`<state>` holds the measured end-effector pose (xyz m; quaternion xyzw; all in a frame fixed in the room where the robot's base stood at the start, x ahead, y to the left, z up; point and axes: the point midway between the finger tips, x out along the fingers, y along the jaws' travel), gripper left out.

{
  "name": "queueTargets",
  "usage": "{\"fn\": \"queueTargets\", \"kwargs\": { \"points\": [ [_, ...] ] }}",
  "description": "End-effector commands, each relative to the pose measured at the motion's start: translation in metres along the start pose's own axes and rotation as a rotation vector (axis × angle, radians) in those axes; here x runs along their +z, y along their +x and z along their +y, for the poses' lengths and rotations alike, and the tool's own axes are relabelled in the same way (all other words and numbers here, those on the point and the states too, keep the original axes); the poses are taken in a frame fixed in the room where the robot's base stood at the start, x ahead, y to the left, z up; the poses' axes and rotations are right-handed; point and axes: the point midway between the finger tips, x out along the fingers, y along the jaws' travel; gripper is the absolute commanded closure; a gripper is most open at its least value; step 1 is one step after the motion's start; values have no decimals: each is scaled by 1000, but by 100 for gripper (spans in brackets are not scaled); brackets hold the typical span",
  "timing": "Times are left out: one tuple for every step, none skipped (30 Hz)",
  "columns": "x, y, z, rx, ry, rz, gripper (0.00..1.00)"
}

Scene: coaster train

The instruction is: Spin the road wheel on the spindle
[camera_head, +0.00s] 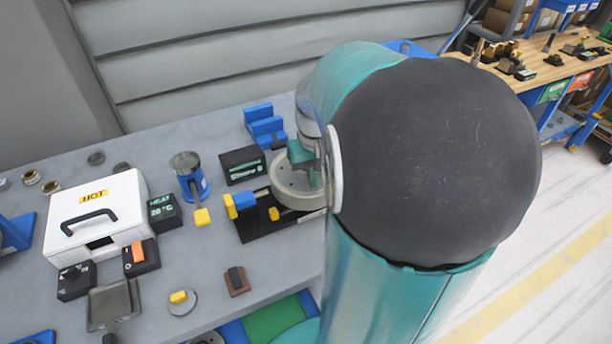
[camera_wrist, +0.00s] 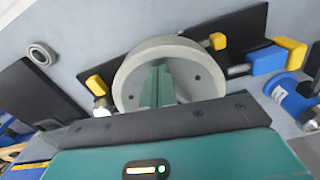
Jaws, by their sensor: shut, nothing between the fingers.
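The road wheel (camera_head: 290,192) is a pale grey round part, mounted on a black base (camera_head: 262,222) with yellow and blue parts. In the wrist view the wheel (camera_wrist: 204,80) shows a raised rim and small dark holes in its face. My gripper (camera_wrist: 158,70) is shut and empty, its green fingertips over the wheel's face inside the rim. I cannot tell whether they touch it. In the head view my gripper (camera_head: 302,168) is at the wheel, and my arm hides the wheel's right side. The spindle itself is hidden.
A dark display box (camera_head: 243,166) and a blue stepped block (camera_head: 264,124) stand behind the wheel. A blue stand with a yellow handle (camera_head: 192,180) and a white box marked HOT (camera_head: 98,215) are to the left.

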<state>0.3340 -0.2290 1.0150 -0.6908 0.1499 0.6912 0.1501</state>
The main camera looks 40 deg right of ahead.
Motion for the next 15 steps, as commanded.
{"fn": "queueTargets", "kwargs": {
  "points": [
    [0, 1, 0, 0, 0, 0, 100],
    [0, 2, 0, 0, 0, 0, 100],
    [0, 2, 0, 0, 0, 0, 100],
    [0, 3, 0, 0, 0, 0, 100],
    [0, 3, 0, 0, 0, 0, 100],
    [0, 4, 0, 0, 0, 1, 100],
    [0, 4, 0, 0, 0, 1, 100],
    [0, 4, 0, 0, 0, 1, 100],
    [0, 4, 0, 0, 0, 1, 100],
    [0, 4, 0, 0, 0, 1, 100],
    [0, 4, 1, 0, 0, 1, 100],
    [-1, 4, 2, 0, 1, 0, 100],
    [-1, 4, 4, 0, 1, 0, 100],
    [-2, 4, 6, 0, 2, 0, 100],
    [-2, 4, 9, 0, 3, 0, 100]
  ]
}}
